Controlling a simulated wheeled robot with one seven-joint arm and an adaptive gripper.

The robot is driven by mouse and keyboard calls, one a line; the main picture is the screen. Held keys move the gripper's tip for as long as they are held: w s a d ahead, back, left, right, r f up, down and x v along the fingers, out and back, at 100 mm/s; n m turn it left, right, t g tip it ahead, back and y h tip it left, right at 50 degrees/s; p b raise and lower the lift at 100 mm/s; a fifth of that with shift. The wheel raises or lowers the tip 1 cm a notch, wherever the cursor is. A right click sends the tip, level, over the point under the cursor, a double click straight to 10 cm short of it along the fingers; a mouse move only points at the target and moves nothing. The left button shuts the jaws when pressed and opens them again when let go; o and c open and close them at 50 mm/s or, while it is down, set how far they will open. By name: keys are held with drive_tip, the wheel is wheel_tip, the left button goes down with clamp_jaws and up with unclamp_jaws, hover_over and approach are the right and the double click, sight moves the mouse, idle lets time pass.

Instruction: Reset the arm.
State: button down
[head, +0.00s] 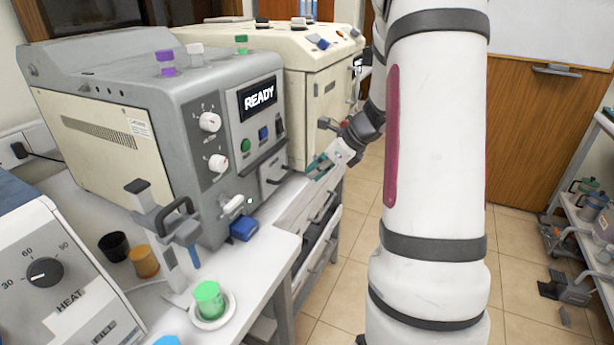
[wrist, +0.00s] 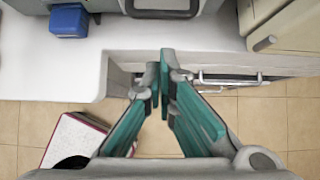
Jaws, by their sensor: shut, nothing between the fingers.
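My gripper (head: 318,166) is beside the front of the grey testing machine, at the edge of the white bench (head: 262,252). My white arm stands large in the right half of the head view. In the wrist view my gripper (wrist: 161,72) has its teal fingers brought together at the tips with nothing between them. Below the fingertips in that view are the bench edge and the tiled floor. My arm is bent, with the gripper reaching toward the machine side.
The grey machine (head: 215,125) shows READY. A cream machine (head: 325,85) stands behind it. A green cup (head: 208,300) sits on a white dish near the bench front. A blue block (head: 243,229) is by the grey machine. A shelf (head: 583,200) stands right; tiled floor is open between.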

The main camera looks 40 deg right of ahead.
drive_tip(key=v, duration=0.7)
drive_tip(key=shift+r, duration=0.2)
drive_tip(key=s+a+r+n+g, duration=0.25)
drive_tip(key=a+n, duration=0.45)
drive_tip(key=a, duration=0.4)
drive_tip(key=s+a+r+n+g, duration=0.1)
drive_tip(key=s+a+r+n, duration=0.3)
drive_tip(key=a+n, duration=0.5)
drive_tip(key=s+a+n+h, duration=0.3)
drive_tip(key=s+a+n, duration=0.6)
drive_tip(key=s+n, duration=0.4)
drive_tip(key=shift+r+n, duration=0.25)
drive_tip(key=shift+n, duration=0.85)
drive_tip(key=shift+a+t, duration=0.1)
drive_tip(key=shift+t, duration=0.15)
